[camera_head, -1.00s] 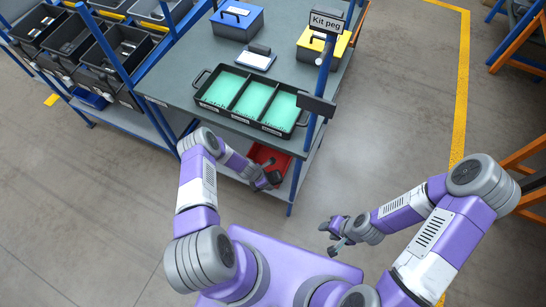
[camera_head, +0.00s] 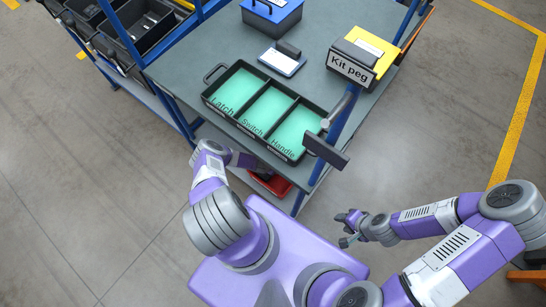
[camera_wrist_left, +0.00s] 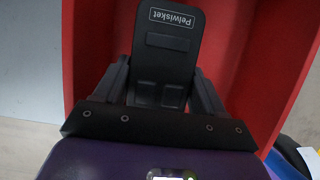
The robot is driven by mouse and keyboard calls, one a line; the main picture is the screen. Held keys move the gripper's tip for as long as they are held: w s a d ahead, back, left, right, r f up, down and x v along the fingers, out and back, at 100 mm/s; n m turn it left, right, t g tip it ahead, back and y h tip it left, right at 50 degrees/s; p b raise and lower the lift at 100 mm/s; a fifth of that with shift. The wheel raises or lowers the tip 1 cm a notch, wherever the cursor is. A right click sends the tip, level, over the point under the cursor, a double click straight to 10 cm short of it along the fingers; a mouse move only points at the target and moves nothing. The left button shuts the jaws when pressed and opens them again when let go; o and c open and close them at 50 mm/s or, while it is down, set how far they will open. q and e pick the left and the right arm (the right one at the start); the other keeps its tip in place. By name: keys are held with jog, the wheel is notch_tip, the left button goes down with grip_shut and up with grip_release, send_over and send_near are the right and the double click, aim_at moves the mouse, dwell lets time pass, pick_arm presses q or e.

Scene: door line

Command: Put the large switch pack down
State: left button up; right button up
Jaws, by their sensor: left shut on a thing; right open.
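In the left wrist view a dark pack (camera_wrist_left: 166,62) with a white "Pelwisket" label stands between the fingers of my left gripper (camera_wrist_left: 162,88), which is shut on it. Red walls of a bin (camera_wrist_left: 242,60) surround it; whether the pack touches the bin floor I cannot tell. In the head view the left gripper is hidden behind my arm and the bench edge, by the red bin (camera_head: 276,184). A black tray (camera_head: 262,133) on the bench has three green-floored compartments marked Latch, Switch and Handle, with nothing visible in them. My right gripper (camera_head: 346,229) is open and empty right of the bench.
Floor at right is clear.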

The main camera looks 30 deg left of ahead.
pick_arm(q)
jog(key=shift+w+f+b, duration=0.1)
jog(key=shift+f+b, duration=0.8)
jog(key=shift+f, duration=1.1)
jog(key=shift+f, duration=0.1)
jog(key=o, duration=1.1)
jog(key=shift+o, duration=0.2)
jog(key=p+v, duration=0.5)
jog(key=v, duration=0.6)
jog(key=shift+r+p, duration=0.3)
jog(key=shift+p, duration=0.1)
jog(key=shift+r, duration=0.35)
